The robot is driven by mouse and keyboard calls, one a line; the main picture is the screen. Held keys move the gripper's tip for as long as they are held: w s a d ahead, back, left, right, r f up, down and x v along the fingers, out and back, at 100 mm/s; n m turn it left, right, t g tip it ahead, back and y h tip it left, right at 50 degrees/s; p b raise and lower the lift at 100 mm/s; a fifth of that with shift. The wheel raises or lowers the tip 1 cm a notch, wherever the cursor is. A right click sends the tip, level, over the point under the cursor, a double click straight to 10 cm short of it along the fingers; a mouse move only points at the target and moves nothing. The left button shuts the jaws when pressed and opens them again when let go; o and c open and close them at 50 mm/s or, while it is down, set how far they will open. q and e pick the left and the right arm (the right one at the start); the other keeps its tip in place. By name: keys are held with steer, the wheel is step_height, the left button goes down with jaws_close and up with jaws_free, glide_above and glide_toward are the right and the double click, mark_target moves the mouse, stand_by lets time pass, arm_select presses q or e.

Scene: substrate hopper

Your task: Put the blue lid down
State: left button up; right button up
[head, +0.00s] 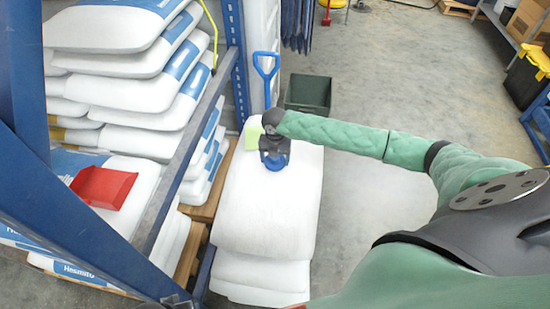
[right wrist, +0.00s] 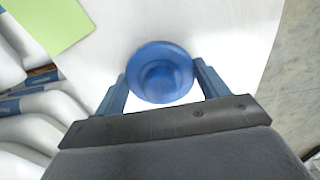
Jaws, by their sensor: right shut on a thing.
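The blue lid (right wrist: 160,72) is round with a raised middle. In the right wrist view it sits between the two blue fingers of my right gripper (right wrist: 162,85), which is shut on it. In the head view my right gripper (head: 274,153) points down over the stack of white sacks, and the lid (head: 275,163) shows at its fingertips. I cannot tell whether the lid touches the top sack (head: 268,205). My left gripper is not in view.
A green sheet (head: 253,137) lies beside the gripper on the sacks. A blue-handled shovel (head: 266,70) and a dark green bin (head: 308,93) stand behind. A blue rack with sacks (head: 130,60) and a red scoop (head: 103,187) is at left. The sack top's front is clear.

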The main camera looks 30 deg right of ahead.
steer(key=o, duration=0.9)
steer(key=shift+f, duration=0.1)
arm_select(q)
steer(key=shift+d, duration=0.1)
arm_select(e)
steer(key=shift+o, duration=0.2)
step_height(320, 180, up, 11)
steer(key=shift+f+b, duration=0.1)
steer(key=shift+b, duration=0.7)
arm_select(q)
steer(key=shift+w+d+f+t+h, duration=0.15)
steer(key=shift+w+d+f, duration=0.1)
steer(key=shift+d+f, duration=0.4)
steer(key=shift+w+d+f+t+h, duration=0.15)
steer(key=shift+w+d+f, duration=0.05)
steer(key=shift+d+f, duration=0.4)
arm_select(e)
steer(key=shift+r, duration=0.8)
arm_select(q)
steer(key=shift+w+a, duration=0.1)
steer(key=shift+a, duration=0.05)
